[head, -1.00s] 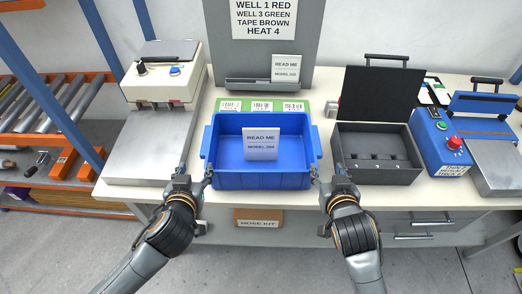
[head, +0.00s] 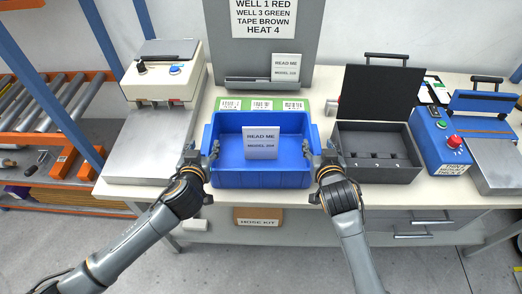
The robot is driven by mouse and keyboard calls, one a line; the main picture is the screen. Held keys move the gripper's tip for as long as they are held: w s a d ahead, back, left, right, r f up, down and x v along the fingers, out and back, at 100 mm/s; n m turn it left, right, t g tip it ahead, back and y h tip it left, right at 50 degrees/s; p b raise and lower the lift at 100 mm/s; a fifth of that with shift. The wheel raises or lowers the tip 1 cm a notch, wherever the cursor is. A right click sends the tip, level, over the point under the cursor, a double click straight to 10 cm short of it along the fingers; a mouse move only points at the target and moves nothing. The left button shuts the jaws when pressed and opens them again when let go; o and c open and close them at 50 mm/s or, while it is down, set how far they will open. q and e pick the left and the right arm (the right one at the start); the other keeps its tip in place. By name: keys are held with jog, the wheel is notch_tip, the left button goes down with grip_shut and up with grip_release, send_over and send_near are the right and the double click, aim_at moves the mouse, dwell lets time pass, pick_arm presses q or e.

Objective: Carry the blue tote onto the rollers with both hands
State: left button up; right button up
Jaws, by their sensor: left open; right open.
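The blue tote (head: 262,179) stands upright on the white bench in the middle of the head view. A white card reading "READ ME" (head: 261,143) stands inside it. My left gripper (head: 205,155) is open at the tote's left side wall, with a finger showing inside the rim. My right gripper (head: 316,158) is open at the right side wall in the same way. Whether the fingers touch the walls is hard to tell. The rollers (head: 48,100) are on an orange and blue rack at the far left.
A beige machine with a steel plate (head: 150,145) stands left of the tote. An open black case (head: 375,150) and a blue tester (head: 440,140) stand to the right. A grey panel (head: 262,45) rises behind. A blue post (head: 100,35) stands between the bench and rollers.

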aim_at(206, 140)
pick_arm(q)
jog(key=x, duration=0.5)
jog(key=shift+w, duration=0.2)
pick_arm(e)
jog(key=x, duration=0.5)
jog(key=shift+w, duration=0.15)
pick_arm(q)
grip_shut()
pick_arm(e)
grip_shut()
jog(key=shift+r, duration=0.1)
